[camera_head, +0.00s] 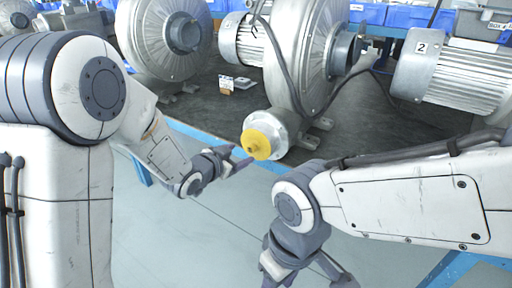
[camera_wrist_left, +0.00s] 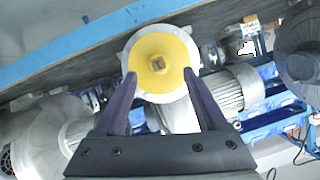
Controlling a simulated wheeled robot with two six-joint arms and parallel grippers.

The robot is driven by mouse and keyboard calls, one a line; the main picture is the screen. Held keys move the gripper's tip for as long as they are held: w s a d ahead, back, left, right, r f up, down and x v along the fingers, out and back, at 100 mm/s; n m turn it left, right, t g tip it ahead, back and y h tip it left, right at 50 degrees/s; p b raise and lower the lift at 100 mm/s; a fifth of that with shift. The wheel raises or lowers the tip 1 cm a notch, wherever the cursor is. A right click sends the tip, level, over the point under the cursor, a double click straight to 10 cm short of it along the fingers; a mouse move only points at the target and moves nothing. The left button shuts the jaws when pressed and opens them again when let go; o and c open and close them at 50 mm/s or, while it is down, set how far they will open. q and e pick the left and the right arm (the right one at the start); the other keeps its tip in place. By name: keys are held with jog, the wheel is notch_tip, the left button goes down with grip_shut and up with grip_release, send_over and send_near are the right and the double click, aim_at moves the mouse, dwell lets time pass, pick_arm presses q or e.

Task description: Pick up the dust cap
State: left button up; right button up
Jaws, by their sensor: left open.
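The yellow dust cap (camera_head: 257,145) sits on the round flanged outlet (camera_head: 276,124) of the middle blower, facing the front edge of the bench. My left gripper (camera_head: 241,159) is just left of the cap and a little below it, open and empty. In the left wrist view the cap (camera_wrist_left: 160,62) lies ahead of and between the two spread fingertips (camera_wrist_left: 160,75); I cannot tell whether they touch it. My right gripper (camera_head: 308,280) hangs low at the bottom of the head view, partly cut off, with its fingers spread apart.
The dark bench top (camera_head: 225,112) has a blue front edge (camera_head: 190,130). Silver blowers and motors stand on it, including a motor marked 2 (camera_head: 455,75). A dark cable hangs by the middle blower. Blue bins line the back. A small card (camera_head: 226,83) lies on the bench.

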aim_at(250, 149)
pick_arm(q)
jog(key=x, duration=0.6)
jog(key=shift+d+r, duration=0.15)
jog(key=shift+d, duration=0.05)
grip_shut()
